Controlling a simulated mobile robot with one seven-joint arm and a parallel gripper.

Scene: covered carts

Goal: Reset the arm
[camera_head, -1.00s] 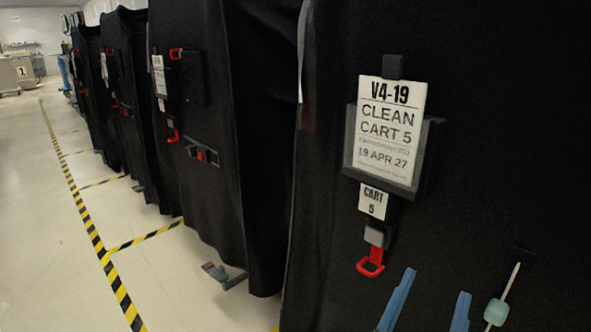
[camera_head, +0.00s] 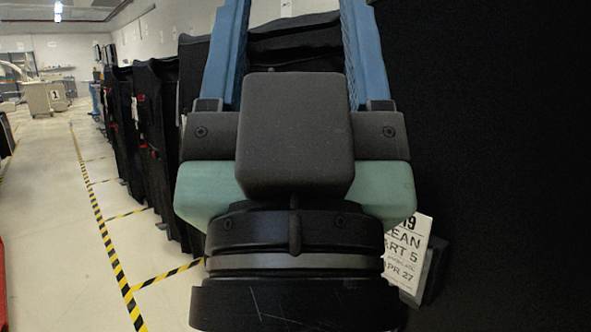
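My gripper (camera_head: 296,14) fills the middle of the head view, close to the camera and pointing up. Its two blue fingers stand wide apart and run off the top edge, so their tips are not shown. Nothing shows held between the fingers; only dark covers and pale wall are seen through the gap. My gripper's dark body and green-grey sides hide part of the carts behind. The white label (camera_head: 408,252) of cart 5 shows beside my gripper at lower right, partly covered by it.
A black-covered cart (camera_head: 490,150) fills the right side. More covered carts (camera_head: 155,130) stand in a row at left. Yellow-black floor tape (camera_head: 100,220) runs along them. The pale aisle floor (camera_head: 45,220) is mostly clear. A grey cabinet (camera_head: 38,98) stands far back.

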